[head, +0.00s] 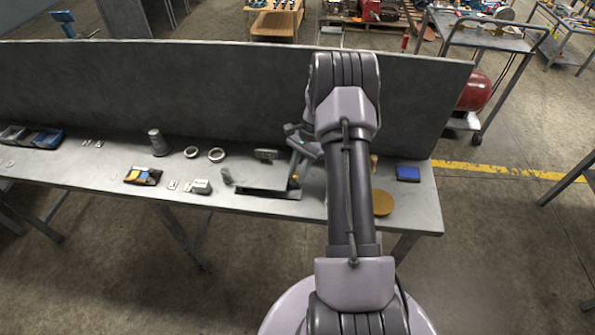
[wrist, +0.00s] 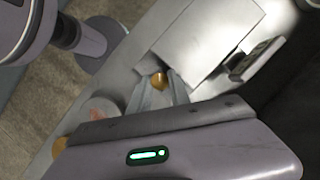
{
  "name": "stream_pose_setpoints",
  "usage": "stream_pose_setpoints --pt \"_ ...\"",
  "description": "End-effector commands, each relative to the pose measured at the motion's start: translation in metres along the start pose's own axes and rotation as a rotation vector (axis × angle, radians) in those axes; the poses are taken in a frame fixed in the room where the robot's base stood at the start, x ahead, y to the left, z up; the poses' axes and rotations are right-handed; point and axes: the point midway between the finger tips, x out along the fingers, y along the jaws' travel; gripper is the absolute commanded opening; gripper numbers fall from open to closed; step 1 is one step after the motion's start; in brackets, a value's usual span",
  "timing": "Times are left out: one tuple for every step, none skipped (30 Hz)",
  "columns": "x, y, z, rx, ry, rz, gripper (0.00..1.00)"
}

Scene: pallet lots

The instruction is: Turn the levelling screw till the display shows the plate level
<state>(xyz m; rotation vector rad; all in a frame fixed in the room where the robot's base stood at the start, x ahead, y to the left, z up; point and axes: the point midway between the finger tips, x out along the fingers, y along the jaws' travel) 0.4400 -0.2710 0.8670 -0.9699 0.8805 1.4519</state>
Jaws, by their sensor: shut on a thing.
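The levelling screw has a brass-coloured knob (head: 294,178) at the right end of the dark flat plate (head: 266,192) on the bench. My gripper (head: 296,170) reaches down to it. In the wrist view, my gripper (wrist: 161,88) is shut on the knob (wrist: 159,80), with a finger on either side. The plate (wrist: 208,35) shows there as a pale grey surface beyond the knob. A small box that looks like the display (head: 265,154) stands behind the plate; it also shows in the wrist view (wrist: 262,56), seen at an angle. Its reading is too small to tell.
A tall grey panel (head: 200,90) stands along the bench's back. Left of the plate are two rings (head: 216,155), a grey cylinder (head: 157,142) and a small tray (head: 142,176). A brass-coloured disc (head: 383,204) and a blue tray (head: 408,173) lie to the right.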

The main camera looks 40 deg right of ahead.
Motion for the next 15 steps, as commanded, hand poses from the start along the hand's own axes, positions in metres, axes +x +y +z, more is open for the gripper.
stream_pose_setpoints --pt "-0.0002 -0.0001 -0.0001 0.000 0.000 -0.001 0.00" --pt "-0.0002 -0.0001 -0.0001 0.000 0.000 -0.001 0.00" --pt "-0.0002 -0.0001 -0.0001 0.000 0.000 -0.001 0.00" --pt "-0.0002 -0.0001 -0.0001 0.000 0.000 -0.001 0.00" --pt "-0.0002 -0.0001 -0.0001 0.000 0.000 -0.001 0.00" --pt "-0.0002 -0.0001 -0.0001 0.001 0.000 -0.001 0.29" --pt "-0.0002 -0.0001 -0.0001 0.001 0.000 -0.001 0.35" --pt "-0.0002 -0.0001 -0.0001 0.001 0.000 -0.001 0.41" --pt "-0.0002 -0.0001 -0.0001 0.001 0.000 -0.001 0.45" --pt "-0.0002 -0.0001 -0.0001 0.001 0.000 -0.001 0.45" --pt "-0.0002 -0.0001 -0.0001 0.001 0.000 -0.001 0.45" --pt "-0.0002 -0.0002 -0.0001 0.001 0.000 -0.001 0.45" --pt "-0.0002 -0.0002 -0.0001 0.001 0.000 -0.001 0.45" --pt "-0.0002 -0.0003 -0.0001 0.001 0.000 -0.001 0.45" --pt "-0.0002 -0.0003 0.0000 0.001 0.000 -0.001 0.45"
